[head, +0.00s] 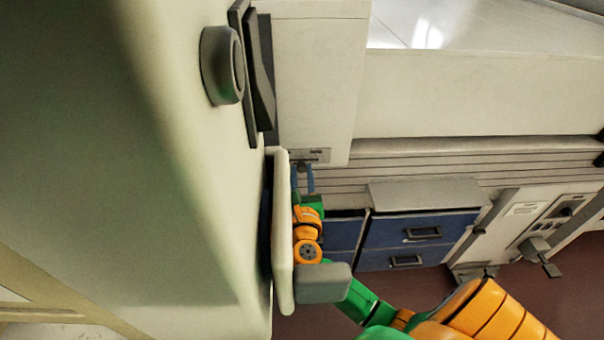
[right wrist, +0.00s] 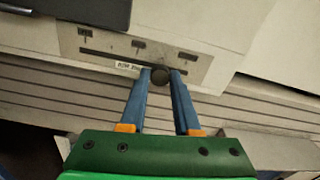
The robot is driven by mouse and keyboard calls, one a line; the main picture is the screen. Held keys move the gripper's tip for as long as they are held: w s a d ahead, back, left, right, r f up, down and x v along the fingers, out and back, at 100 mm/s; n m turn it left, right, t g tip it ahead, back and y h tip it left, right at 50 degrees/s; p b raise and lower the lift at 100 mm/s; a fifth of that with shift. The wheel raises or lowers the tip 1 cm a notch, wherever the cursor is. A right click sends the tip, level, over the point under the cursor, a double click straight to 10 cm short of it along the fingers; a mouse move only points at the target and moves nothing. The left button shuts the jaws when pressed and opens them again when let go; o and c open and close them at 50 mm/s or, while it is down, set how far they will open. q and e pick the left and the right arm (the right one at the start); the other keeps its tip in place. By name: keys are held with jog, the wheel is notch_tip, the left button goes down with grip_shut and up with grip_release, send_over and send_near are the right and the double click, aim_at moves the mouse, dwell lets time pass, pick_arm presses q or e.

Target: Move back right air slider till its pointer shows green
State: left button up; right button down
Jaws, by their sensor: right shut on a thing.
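The air slider shows in the right wrist view as a metal plate (right wrist: 100,47) with a dark slot, several small dark marks above it and a small white label below it. Its round dark knob (right wrist: 160,76) sits toward the right part of the plate. My right gripper (right wrist: 161,80) has its blue fingers shut on the knob, one on each side. In the head view the slider plate (head: 322,155) is small, and the tips of my right gripper (head: 303,168) are at it. No green pointer reading can be made out. My left gripper is not in view.
A large pale housing (head: 90,150) fills the left of the head view, with a dark round knob (head: 222,65) on it. A pale panel edge (head: 284,240) stands close beside my right forearm. Blue drawers (head: 421,230) lie to the right, with a control box (head: 552,222) beyond.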

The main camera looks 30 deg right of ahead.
dwell(0.7)
jog(key=shift+w+a+f+b, duration=0.1)
jog(key=shift+w+a+b, duration=0.25)
jog(key=shift+a, duration=0.25)
jog(key=shift+w+a+b, duration=0.2)
jog(key=shift+w+a, duration=0.15)
jog(key=shift+a, duration=0.2)
jog(key=shift+w+a, duration=0.25)
jog(key=shift+a, duration=0.15)
jog(key=c, duration=0.6)
grip_release()
jog(key=b+v, duration=0.1)
jog(key=v, duration=0.6)
